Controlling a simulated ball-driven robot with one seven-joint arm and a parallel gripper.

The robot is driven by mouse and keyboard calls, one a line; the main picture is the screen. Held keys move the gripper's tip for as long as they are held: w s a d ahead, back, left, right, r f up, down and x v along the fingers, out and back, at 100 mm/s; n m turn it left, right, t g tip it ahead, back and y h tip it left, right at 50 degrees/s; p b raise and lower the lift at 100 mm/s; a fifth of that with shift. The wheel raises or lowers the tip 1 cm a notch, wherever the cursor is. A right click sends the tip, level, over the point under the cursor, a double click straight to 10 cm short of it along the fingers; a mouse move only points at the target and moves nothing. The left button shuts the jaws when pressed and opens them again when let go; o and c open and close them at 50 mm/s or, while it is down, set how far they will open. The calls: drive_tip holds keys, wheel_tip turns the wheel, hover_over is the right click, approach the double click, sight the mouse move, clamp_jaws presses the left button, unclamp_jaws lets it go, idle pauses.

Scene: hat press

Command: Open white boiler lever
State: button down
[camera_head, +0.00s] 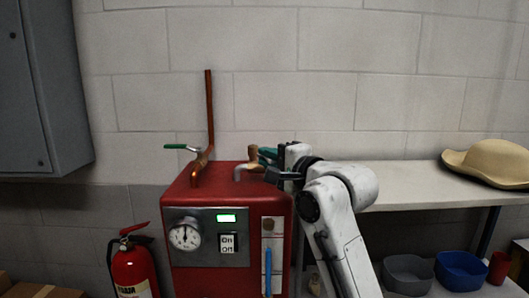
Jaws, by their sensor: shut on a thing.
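The boiler (180,205) is a red box with a gauge (184,234), a lit green display and an On/Off switch (228,242) on its front. I see no plainly white lever. A brass valve (252,155) on its top right has a green lever (267,153). My gripper (272,167) is at this valve, shut on the green lever; its dark fingers partly hide the lever. A second green lever (181,146) sits on the copper pipe's valve at the left, level and untouched.
A white shelf (420,192) stands right of the boiler, with a tan hat (490,163) on it. Grey and blue bowls (462,270) sit below. A fire extinguisher (132,265) stands at the left. A grey cabinet (40,90) hangs at the upper left.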

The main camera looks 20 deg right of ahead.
drive_tip(key=d+n+g+y, duration=0.1)
drive_tip(key=n+y, duration=0.1)
drive_tip(key=d+n+g+y, duration=0.1)
drive_tip(key=n+g+y, duration=0.1)
drive_tip(key=y, duration=0.1)
drive_tip(key=shift+w+d+f+y, duration=0.1)
drive_tip(key=shift+w+d+y, duration=0.1)
drive_tip(key=shift+y, duration=0.1)
drive_tip(key=n+g+y, duration=0.1)
drive_tip(key=d+n+g+y, duration=0.1)
drive_tip(key=shift+w+d+g+y, duration=0.1)
drive_tip(key=shift+w+g+y, duration=0.1)
drive_tip(key=shift+g+y, duration=0.1)
drive_tip(key=shift+w+d+n+g+y, duration=0.25)
drive_tip(key=shift+n+g+y, duration=0.3)
drive_tip(key=shift+n+g, duration=0.3)
drive_tip(key=shift+w+d+n+g+y, duration=0.15)
drive_tip(key=shift+d+n+g+y, duration=0.1)
drive_tip(key=shift+n+g+y, duration=0.55)
drive_tip(key=shift+g, duration=0.25)
drive_tip(key=c, duration=1.2)
unclamp_jaws()
drive_tip(key=shift+d, duration=0.1)
drive_tip(key=b+v, duration=0.2)
drive_tip(key=v, duration=0.8)
drive_tip(key=shift+s+d+b, duration=0.15)
drive_tip(key=shift+d+b, duration=0.15)
drive_tip(key=shift+b, duration=0.05)
